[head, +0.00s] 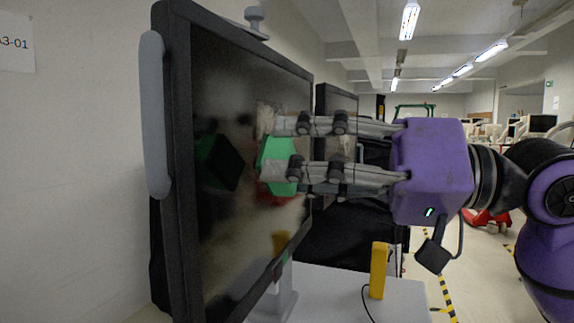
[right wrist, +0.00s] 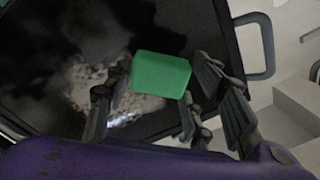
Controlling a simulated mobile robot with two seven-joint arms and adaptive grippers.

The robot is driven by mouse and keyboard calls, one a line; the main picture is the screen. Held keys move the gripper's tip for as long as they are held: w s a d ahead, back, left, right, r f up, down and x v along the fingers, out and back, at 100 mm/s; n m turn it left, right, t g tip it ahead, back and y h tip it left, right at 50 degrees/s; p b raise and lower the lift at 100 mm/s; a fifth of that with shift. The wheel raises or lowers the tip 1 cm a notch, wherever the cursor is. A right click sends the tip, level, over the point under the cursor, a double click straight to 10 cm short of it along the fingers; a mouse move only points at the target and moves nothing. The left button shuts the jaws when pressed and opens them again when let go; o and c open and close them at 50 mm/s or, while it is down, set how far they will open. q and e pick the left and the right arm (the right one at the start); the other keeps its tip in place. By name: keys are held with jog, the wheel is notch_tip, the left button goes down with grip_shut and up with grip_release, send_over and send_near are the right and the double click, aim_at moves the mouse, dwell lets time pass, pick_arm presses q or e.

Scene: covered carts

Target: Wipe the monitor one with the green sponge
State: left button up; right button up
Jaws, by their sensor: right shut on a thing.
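The monitor (head: 222,95) stands on the left in the head view, its dark glossy screen facing right. A whitish smudge shows on the screen in the right wrist view (right wrist: 85,85). My right gripper (head: 268,148) comes in from the right and is shut on the green sponge (head: 277,160). The sponge is close to the screen; I cannot tell whether it touches. In the right wrist view the sponge (right wrist: 160,75) sits between the fingers, in front of the screen. The screen mirrors the sponge and gripper. My left gripper is not in view.
The monitor's stand (head: 280,295) rests on a light cart top (head: 405,295). A yellow upright object (head: 378,270) with a cable stands there. A second monitor (head: 337,98) is behind. A white wall is on the left. Open floor with striped tape lies to the right.

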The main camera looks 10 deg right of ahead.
jog(key=v, duration=0.6)
jog(key=shift+p, duration=0.3)
